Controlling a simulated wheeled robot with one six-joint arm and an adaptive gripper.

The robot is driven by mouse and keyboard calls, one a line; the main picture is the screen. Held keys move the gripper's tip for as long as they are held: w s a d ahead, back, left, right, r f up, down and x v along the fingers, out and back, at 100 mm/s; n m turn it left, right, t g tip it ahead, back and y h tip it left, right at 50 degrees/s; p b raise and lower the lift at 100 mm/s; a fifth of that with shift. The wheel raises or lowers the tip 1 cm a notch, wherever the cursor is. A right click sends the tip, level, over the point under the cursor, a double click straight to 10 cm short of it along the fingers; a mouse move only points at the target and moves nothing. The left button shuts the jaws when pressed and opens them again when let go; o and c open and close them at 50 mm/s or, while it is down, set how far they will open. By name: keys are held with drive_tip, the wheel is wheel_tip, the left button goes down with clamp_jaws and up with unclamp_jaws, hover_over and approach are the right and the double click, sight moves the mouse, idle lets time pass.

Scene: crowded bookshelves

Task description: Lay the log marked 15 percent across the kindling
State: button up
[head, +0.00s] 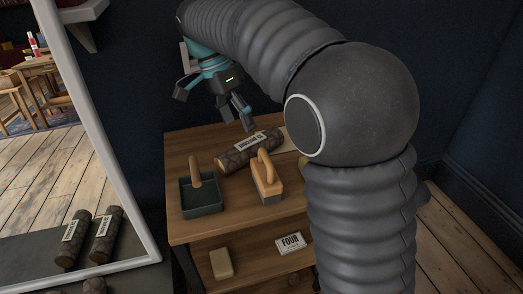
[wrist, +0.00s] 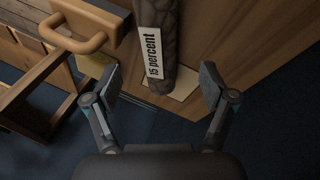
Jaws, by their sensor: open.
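The log marked 15 percent (wrist: 171,50) is dark and bark-covered, with a white label. It shows in the wrist view between my open fingers. A log with a white label lies on the wooden stand's top in the head view (head: 236,158), and it appears to be the same one. My gripper (head: 213,106) is open and empty above the stand; in the wrist view its fingers (wrist: 160,84) are spread either side of the log's near end. Contact cannot be told. I cannot make out any kindling.
On the wooden stand (head: 222,225) are a dark green dustpan-like tray (head: 203,207) and a wood-handled brush or block (head: 268,186), near the log. A FOUR box (head: 290,243) and a tan block (head: 221,263) sit on the shelf below. More labelled logs (head: 103,240) show inside the white frame (head: 105,150).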

sight(249, 140)
drive_tip(key=shift+w+d+b+x, duration=0.1)
drive_tip(key=shift+b+x, duration=0.05)
drive_tip(key=shift+x, duration=1.6)
drive_tip(key=shift+w+d+b+x, duration=0.15)
drive_tip(key=shift+x, duration=1.6)
drive_tip(key=shift+r, duration=0.1)
clamp_jaws()
